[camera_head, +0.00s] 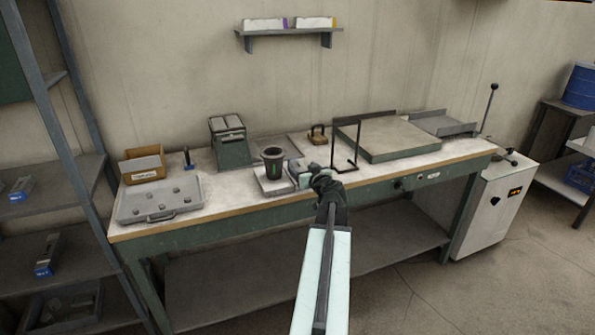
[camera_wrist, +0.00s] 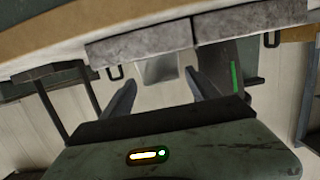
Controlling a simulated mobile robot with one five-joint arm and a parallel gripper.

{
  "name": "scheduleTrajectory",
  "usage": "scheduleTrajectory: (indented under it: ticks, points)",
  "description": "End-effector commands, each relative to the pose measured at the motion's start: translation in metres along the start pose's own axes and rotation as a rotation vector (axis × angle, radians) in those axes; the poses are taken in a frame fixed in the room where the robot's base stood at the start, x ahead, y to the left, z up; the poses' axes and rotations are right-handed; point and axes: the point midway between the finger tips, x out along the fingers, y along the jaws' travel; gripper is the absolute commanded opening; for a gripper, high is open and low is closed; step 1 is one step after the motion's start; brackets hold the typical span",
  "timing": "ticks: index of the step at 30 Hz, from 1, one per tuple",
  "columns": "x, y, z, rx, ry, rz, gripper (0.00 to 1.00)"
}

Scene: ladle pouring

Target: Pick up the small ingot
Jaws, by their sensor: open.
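My gripper (camera_head: 308,178) reaches over the front edge of the workbench, beside the dark cup. In the wrist view my gripper (camera_wrist: 163,84) is open, with its two dark fingers apart. A small pale grey block (camera_wrist: 160,68), perhaps the small ingot, shows between the fingers, just past two grey slabs with black handles (camera_wrist: 140,47). I cannot tell how far it is from the fingertips. In the head view my gripper and arm cover that spot, and I cannot make out the ingot there.
A dark cup (camera_head: 273,160) stands on a pale block left of my gripper. A black wire frame (camera_head: 345,150) stands close on the right. A grey tray with small lumps (camera_head: 150,203) lies at the left. A large flat plate (camera_head: 388,138) is at the right.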

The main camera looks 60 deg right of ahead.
Motion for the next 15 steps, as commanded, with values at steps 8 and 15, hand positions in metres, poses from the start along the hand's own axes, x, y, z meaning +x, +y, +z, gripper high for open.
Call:
scheduleTrajectory:
  ticks: [8,15]
  points:
    - [0.044,-0.002,0.001,0.0,0.0,-0.001,0.69]
    - [0.043,-0.003,0.0,0.0,0.0,-0.002,0.53]
